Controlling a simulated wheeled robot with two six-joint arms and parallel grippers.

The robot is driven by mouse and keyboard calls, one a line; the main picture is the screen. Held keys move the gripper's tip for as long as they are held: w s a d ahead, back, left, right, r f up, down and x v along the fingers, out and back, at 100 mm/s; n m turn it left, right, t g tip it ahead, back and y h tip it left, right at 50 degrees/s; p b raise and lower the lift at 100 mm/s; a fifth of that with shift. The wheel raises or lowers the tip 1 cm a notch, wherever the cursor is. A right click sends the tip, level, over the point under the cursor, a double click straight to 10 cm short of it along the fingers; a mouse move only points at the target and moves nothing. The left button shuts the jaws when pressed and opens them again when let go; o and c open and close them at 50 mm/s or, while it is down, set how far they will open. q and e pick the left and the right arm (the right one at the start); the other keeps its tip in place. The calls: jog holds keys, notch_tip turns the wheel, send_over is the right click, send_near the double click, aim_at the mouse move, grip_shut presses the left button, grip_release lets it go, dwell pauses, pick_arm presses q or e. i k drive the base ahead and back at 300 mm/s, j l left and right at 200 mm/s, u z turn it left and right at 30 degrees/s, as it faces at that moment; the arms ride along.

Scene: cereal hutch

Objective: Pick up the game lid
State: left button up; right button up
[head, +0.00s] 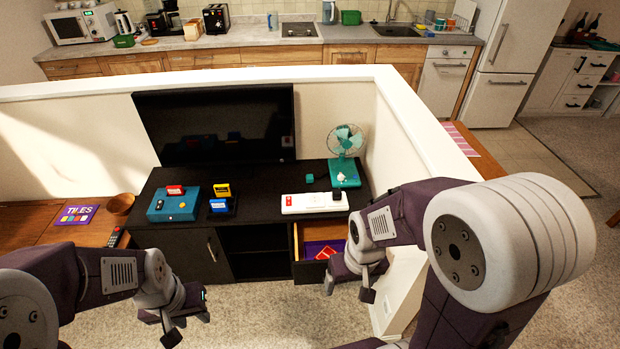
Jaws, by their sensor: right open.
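A flat purple lid marked TILES (77,214), with coloured squares on it, lies on the wooden table at the left. It looks like the game lid. My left gripper (188,326) hangs over the carpet in front of the black cabinet, to the right of the lid and well apart from it. It looks open and empty. My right gripper (347,291) is open and empty, close in front of the open drawer (308,268). A purple surface with red pieces (325,252) shows in this drawer, partly hidden by my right arm.
A brown bowl (120,204) and a dark remote (114,237) are near the lid on the wooden table (30,232). The black cabinet (262,208) bears a television (220,122), a teal box (172,206), a white power strip (305,203) and a fan (345,142). A low white wall stands behind.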

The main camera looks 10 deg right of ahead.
aim_at(75, 214)
jog(key=z, duration=0.7)
jog(key=u, duration=2.05)
jog(key=z, duration=2.05)
jog(key=j+z, duration=0.15)
jog(key=j, duration=2.8)
jog(key=k+j+z, duration=0.15)
jog(key=j, duration=0.85)
jog(key=j+z, duration=0.1)
jog(key=j, duration=0.4)
jog(key=k+j, duration=0.15)
jog(key=j, duration=0.35)
jog(key=k+j+z, duration=0.15)
jog(key=j, duration=0.3)
jog(key=i+j, duration=0.05)
